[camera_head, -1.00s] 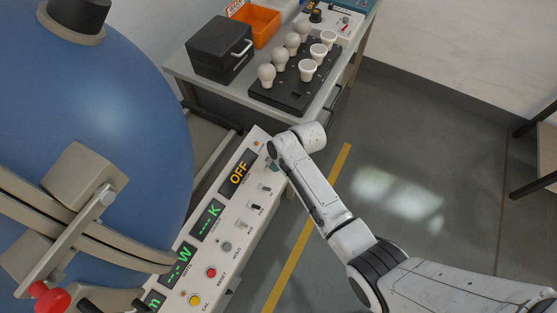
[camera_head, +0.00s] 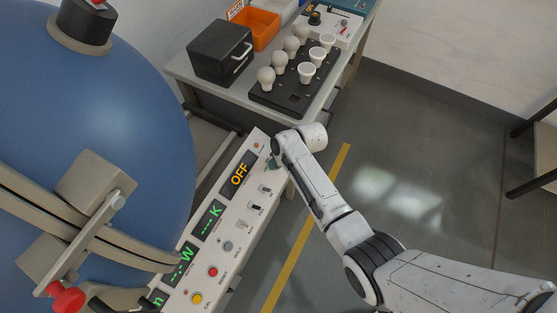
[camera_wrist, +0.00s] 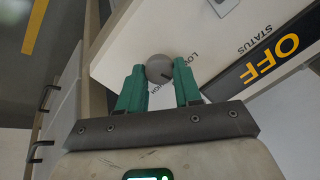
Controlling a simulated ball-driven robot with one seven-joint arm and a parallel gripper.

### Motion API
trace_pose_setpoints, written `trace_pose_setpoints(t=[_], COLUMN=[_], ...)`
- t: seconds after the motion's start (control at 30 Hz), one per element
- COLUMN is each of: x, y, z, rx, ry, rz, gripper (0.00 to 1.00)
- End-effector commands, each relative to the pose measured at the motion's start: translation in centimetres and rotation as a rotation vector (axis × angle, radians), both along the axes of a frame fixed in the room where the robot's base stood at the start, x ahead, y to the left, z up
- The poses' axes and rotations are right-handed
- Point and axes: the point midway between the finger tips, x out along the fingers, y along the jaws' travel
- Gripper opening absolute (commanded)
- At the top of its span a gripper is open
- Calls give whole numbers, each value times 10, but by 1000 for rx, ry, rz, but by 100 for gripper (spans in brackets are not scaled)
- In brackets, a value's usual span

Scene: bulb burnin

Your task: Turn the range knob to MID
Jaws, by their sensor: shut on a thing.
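The range knob (camera_wrist: 160,68) is a round grey knob on the white control panel (camera_wrist: 125,38) in the wrist view. My gripper (camera_wrist: 160,76) has its two green fingers shut on it, one on each side. A short dark mark shows on the knob's face. Letters beginning "LO" and a partly covered "HIGH" are printed beside it; I see no MID label. In the head view the panel (camera_head: 228,215) slants beside the blue sphere. My gripper (camera_head: 272,163) reaches its far end, where my wrist hides the knob.
An amber OFF display (camera_head: 239,175) is near the gripper. Small switches (camera_head: 256,208), a red button (camera_head: 213,272) and a yellow button (camera_head: 197,298) line the panel. A bench with a black bulb tray (camera_head: 296,93) stands beyond.

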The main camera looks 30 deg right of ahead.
Motion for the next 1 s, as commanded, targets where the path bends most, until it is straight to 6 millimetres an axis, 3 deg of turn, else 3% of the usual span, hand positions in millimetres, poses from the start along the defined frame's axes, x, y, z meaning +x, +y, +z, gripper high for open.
trace_pose_setpoints(t=[0.4, 0.97, 1.0], x=[0, 0, 0], y=[-1, -2, -2], z=[0, 0, 0], rx=[76, 88, 88], ry=[54, 63, 63], rz=[-185, -216, -216], gripper=[3, 3, 35])
